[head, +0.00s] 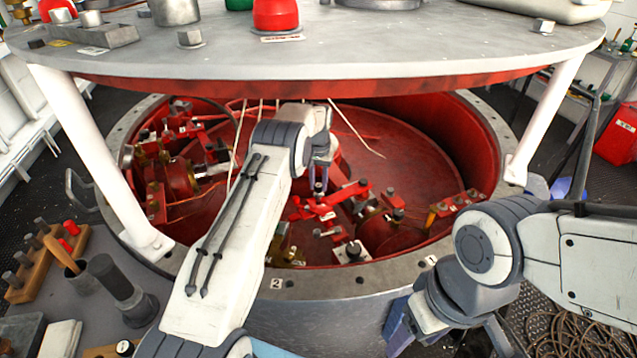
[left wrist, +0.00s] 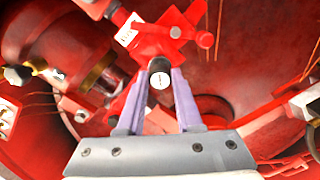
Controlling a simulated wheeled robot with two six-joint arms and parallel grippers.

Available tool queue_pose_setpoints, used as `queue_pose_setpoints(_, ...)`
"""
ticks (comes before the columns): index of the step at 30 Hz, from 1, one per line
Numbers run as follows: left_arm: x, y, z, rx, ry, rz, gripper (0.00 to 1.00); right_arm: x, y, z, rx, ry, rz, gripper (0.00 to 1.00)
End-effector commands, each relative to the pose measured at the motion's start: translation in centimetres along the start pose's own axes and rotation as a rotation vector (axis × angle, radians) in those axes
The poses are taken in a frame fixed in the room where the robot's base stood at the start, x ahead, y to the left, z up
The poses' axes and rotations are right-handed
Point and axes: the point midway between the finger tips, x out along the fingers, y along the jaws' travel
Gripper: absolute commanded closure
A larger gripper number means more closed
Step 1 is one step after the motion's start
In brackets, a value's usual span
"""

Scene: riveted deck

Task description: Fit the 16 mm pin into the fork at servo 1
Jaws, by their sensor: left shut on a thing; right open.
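My left gripper (head: 320,172) reaches down into the red well. It is shut on a dark pin (head: 319,188), held roughly upright over the red linkage (head: 342,196). In the left wrist view my left gripper (left wrist: 158,92) grips the pin; its round white end (left wrist: 160,80) carries a small mark. Just beyond it is a red fork-like bracket (left wrist: 170,28) with a white label. I cannot tell whether the pin touches the bracket or enters a hole. My right gripper (head: 398,326) is open outside the well, low in the head view and partly hidden.
The well's grey rim (head: 330,280) bears tags 1 and 2. A round grey tabletop (head: 330,55) on white legs overhangs the well. Servos and thin wires crowd the well floor. A wooden rack (head: 30,270) with several pins and a dark cup (head: 80,275) stand at left.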

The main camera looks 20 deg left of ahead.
Motion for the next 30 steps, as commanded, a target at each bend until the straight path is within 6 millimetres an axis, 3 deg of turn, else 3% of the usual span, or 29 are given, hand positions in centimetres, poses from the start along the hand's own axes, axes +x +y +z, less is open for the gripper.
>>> queue_pose_setpoints(30,2.0,0.0,0.0,0.0,0.001,0.0,1.0,1.2,0.1,0.1,0.0,0.0,0.0,0.36)
